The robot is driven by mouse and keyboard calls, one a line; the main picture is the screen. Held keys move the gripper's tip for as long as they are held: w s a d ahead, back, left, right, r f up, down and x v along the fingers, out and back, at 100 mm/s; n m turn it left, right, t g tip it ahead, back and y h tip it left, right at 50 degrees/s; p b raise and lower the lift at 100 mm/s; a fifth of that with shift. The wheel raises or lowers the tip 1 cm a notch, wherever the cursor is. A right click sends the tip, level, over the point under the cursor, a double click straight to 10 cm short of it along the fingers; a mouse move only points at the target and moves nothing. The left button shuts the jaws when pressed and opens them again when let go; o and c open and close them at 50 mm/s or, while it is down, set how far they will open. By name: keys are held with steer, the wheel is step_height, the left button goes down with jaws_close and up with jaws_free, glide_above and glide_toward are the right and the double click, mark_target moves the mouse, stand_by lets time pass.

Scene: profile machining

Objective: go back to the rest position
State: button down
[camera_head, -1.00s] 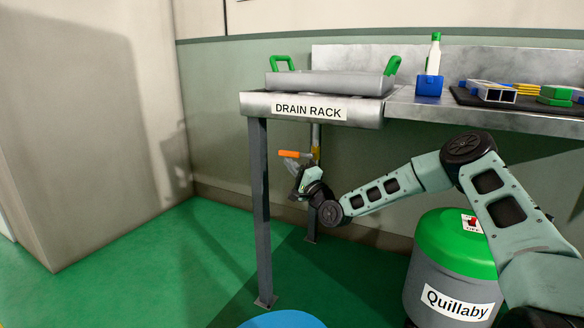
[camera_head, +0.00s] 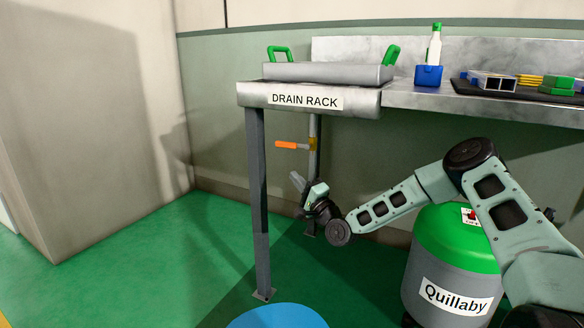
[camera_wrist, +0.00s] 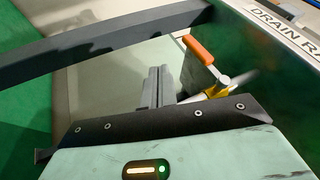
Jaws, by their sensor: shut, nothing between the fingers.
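My gripper (camera_head: 298,182) is below the drain rack, beside the grey table leg, with its fingers pointing up and to the left. Its fingers are shut and hold nothing; they also show in the wrist view (camera_wrist: 158,88). An orange-handled valve (camera_head: 287,145) sits on a vertical pipe under the rack, above my fingertips and apart from them. The orange handle (camera_wrist: 198,50) shows in the wrist view to the right of the fingers, beyond the dark gripper body.
The drain rack (camera_head: 360,97) holds a grey tray (camera_head: 330,73) with green handles. A grey leg (camera_head: 260,200) stands left of my gripper. A green-lidded drum (camera_head: 450,297) stands under my arm. A blue bottle holder (camera_head: 428,76) is on the bench. Green floor is open at left.

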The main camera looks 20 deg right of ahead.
steer(key=p+v, duration=0.1)
steer(key=v, duration=0.4)
steer(key=s+a+f+n+g+y, duration=0.15)
steer(key=a+n+g+y, duration=0.25)
steer(key=a+n+g, duration=0.85)
steer(key=s+a+n+g+h, duration=0.1)
steer(key=s+a+n+g, duration=0.1)
steer(key=s+a, duration=0.85)
steer(key=s+d+r+n+g+h, duration=0.1)
steer(key=s+r+n+g+h, duration=0.2)
steer(key=s, duration=0.8)
steer(key=s+r+n+g+h, duration=0.2)
steer(key=s, duration=0.9)
steer(key=s+d+r+n+g+h, duration=0.1)
steer(key=s+r+n+g+h, duration=0.2)
steer(key=s, duration=0.8)
step_height(320, 180, up, 37)
steer(key=p, duration=3.7)
steer(key=shift+w+p, duration=0.25)
steer(key=shift+p, duration=0.1)
steer(key=shift+t, duration=0.25)
